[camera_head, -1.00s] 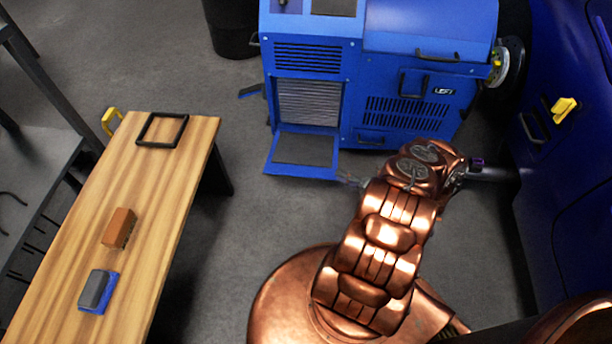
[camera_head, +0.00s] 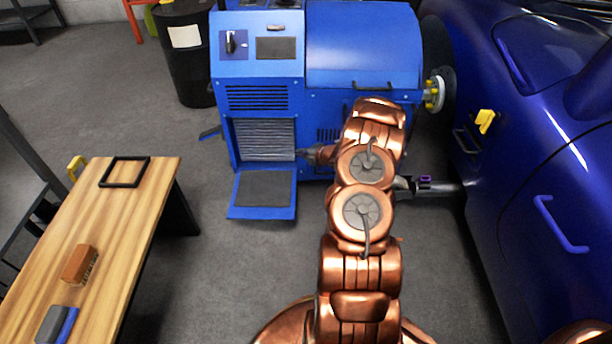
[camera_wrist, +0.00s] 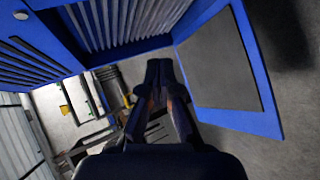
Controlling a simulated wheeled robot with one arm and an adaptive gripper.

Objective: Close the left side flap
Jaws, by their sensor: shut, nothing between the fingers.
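The blue flap with a dark grey inner panel (camera_head: 263,189) hangs open, folded out below the ribbed opening (camera_head: 265,140) at the left of the blue dynamometer cabinet (camera_head: 362,45). My gripper (camera_head: 303,154) is at the right edge of that opening, just above and right of the flap. In the wrist view, the closed fingers (camera_wrist: 160,66) point to the flap's near edge, with the flap (camera_wrist: 222,70) to their right. They hold nothing. I cannot tell whether they touch the flap. My arm hides part of the cabinet front.
A wooden table (camera_head: 120,225) with a black frame (camera_head: 125,172) and a brown block (camera_head: 78,264) stands at left. A blue car (camera_head: 540,190) stands close at right. A black bin (camera_head: 186,60) is behind. Floor between table and flap is clear.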

